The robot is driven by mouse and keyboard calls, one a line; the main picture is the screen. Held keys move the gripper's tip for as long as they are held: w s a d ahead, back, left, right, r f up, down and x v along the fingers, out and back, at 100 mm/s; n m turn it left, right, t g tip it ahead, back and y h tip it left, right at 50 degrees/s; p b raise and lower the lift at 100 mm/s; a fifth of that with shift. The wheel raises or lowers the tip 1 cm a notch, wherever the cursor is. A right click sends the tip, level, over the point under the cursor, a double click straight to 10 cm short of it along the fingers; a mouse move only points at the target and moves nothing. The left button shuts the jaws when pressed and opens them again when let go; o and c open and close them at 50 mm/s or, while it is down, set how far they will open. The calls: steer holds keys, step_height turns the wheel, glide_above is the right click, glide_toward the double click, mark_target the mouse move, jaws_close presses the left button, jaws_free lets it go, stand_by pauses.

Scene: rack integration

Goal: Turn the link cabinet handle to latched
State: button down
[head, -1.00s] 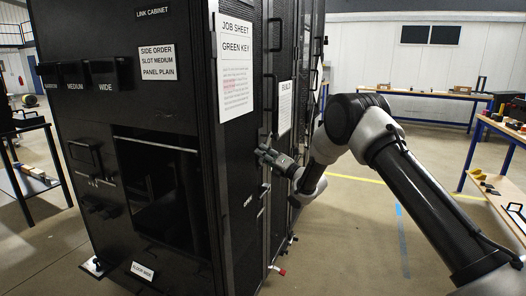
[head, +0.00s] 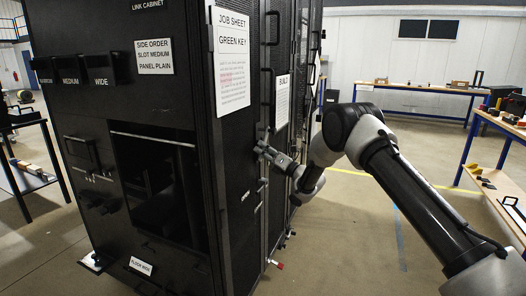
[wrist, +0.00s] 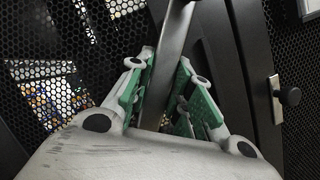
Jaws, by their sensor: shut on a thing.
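The link cabinet (head: 175,95) is a tall black cabinet at the left and middle of the head view. My gripper (head: 262,150) is at its right-hand mesh side, above a small "OPEN" label (head: 245,196). In the wrist view, my gripper (wrist: 167,80) has its green-padded fingers shut on the grey bar-like handle (wrist: 174,42), with a finger on each side. The handle stands in front of the black perforated door (wrist: 70,30). Its lower end is hidden behind the gripper body. The handle's exact angle and its pivot are too small or hidden to tell.
A dark knob on a metal plate (wrist: 289,96) is right of the handle in the wrist view. Black pull handles (head: 267,85) stick out from the cabinet side. Workbenches (head: 415,88) stand at the back and right (head: 500,185). The floor between is clear.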

steer(key=c, duration=1.3)
jaws_free()
steer(key=shift+o, duration=0.2)
steer(key=v, duration=1.2)
steer(key=shift+c, duration=0.2)
